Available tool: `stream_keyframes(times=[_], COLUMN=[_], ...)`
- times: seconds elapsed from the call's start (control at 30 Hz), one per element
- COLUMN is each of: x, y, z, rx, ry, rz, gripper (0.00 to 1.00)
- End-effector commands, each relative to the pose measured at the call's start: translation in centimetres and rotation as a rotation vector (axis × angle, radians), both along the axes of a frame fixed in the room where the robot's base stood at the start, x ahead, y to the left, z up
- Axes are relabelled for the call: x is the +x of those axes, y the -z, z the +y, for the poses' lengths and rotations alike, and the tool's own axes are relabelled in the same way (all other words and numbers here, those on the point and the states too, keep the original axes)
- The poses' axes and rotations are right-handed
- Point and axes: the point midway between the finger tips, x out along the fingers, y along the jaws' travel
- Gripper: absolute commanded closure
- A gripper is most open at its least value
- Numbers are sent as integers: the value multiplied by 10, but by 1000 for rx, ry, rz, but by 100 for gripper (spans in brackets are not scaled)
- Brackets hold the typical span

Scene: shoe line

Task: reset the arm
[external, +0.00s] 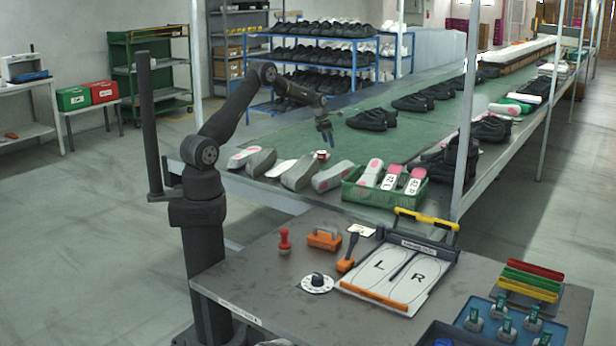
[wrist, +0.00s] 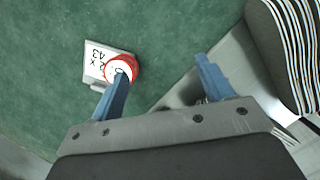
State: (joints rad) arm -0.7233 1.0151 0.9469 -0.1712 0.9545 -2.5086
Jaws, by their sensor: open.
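My gripper (external: 328,138) hangs over the green conveyor belt (external: 345,150) in the external view, at the end of my raised, outstretched arm. In the wrist view its two blue fingers (wrist: 165,72) are spread apart with nothing held between them. Below the left finger is a round red and white object (wrist: 121,70) by a white card (wrist: 98,62) marked with a size. The finger overlaps the round object in the picture; I cannot tell whether they touch. The round object also shows below my gripper in the external view (external: 322,155).
Grey and white soles (external: 298,172) line the belt's near edge, beside a green crate (external: 345,190) of soles. Black shoes (external: 372,119) sit farther along. The front workbench (external: 260,270) holds a stamp (external: 284,241), an L/R board (external: 385,275) and blue trays.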

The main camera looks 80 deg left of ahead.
Motion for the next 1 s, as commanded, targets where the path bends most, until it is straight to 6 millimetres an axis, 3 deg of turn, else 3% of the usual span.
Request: stream_keyframes(times=[0.2, 1.0], x=[10, 69], y=[-22, -20], z=[-39, -188], rx=[0, -4], ry=[7, 269], rz=[-1, -3], gripper=[27, 27])
